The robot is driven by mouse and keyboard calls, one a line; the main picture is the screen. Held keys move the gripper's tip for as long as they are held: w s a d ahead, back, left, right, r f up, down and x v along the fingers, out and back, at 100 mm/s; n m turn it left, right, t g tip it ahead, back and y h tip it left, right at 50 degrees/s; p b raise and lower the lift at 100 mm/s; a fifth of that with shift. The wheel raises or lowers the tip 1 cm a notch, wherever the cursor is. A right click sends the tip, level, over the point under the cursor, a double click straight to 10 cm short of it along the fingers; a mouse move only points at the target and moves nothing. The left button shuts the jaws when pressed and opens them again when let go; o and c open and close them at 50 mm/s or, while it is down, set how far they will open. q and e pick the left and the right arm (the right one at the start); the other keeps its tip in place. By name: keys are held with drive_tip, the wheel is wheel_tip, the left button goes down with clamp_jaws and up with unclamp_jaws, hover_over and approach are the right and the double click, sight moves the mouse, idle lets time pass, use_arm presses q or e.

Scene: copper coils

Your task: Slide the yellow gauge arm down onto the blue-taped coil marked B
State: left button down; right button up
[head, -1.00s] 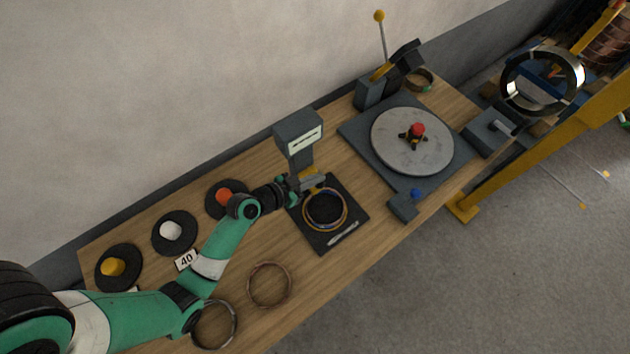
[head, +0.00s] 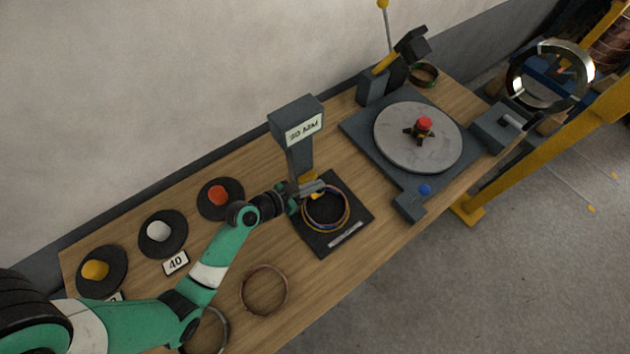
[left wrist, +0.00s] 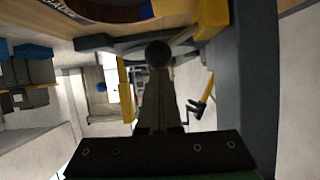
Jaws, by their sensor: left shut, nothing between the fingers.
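The gauge is a dark grey post (head: 299,160) with a display head (head: 303,128) whose text seems to read "20 MM". Its yellow arm (head: 309,181) sits low on the post, just above the back edge of the coil (head: 327,226); I cannot tell if it touches. The coil lies flat on a black base, with blue and yellowish bands; its letter is not readable. My left gripper (head: 318,187) is shut and empty, beside and over the yellow arm, partly hiding it. In the left wrist view the yellow arm (left wrist: 212,14) and part of the coil (left wrist: 112,10) show at the top.
A turntable (head: 440,150) with a red-topped hub stands to the right. Black discs with red (head: 218,193), white (head: 159,231) and yellow (head: 95,270) knobs lie left. A loose coil (head: 287,292) lies at the front. A silver bar (head: 345,235) lies on the black base.

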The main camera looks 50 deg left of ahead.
use_arm(q)
drive_tip(key=shift+f, duration=0.2)
drive_tip(key=shift+r+p, duration=0.35)
drive_tip(key=shift+p, duration=0.1)
wheel_tip(320, 180, up, 4)
drive_tip(key=p, duration=0.3)
drive_tip(key=shift+r, duration=0.15)
drive_tip(key=v, duration=0.8)
drive_tip(key=shift+s+p, duration=0.4)
drive_tip(key=shift+s, duration=0.05)
